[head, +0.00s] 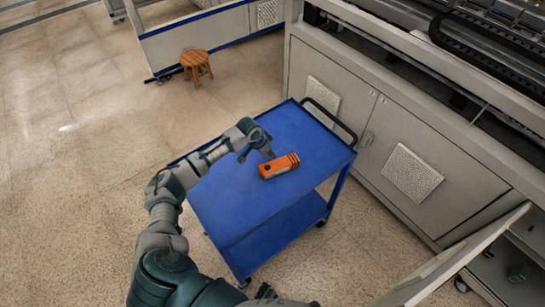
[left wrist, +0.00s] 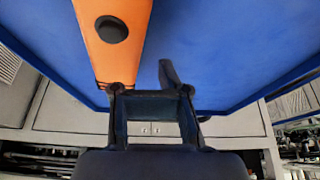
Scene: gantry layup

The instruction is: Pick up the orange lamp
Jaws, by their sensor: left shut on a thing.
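The orange lamp (head: 279,166) is a box-shaped body with dark stripes at one end and a dark round spot. It lies on the blue top of the cart (head: 235,203). My left gripper (head: 268,153) is at the lamp's far side, low over the cart top, and is shut on it. In the left wrist view the lamp (left wrist: 112,50) shows its black round spot and reaches down to the left finger. The gripper (left wrist: 142,82) has its other finger right of the lamp. The exact contact is hard to see. My right gripper cannot be made out.
The cart has a dark handle (head: 329,120) and a lower shelf (head: 280,230). Its top is otherwise clear. A large grey machine cabinet (head: 400,150) stands close on the right. A wooden stool (head: 196,65) stands at the back. Open floor (head: 75,200) lies to the left.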

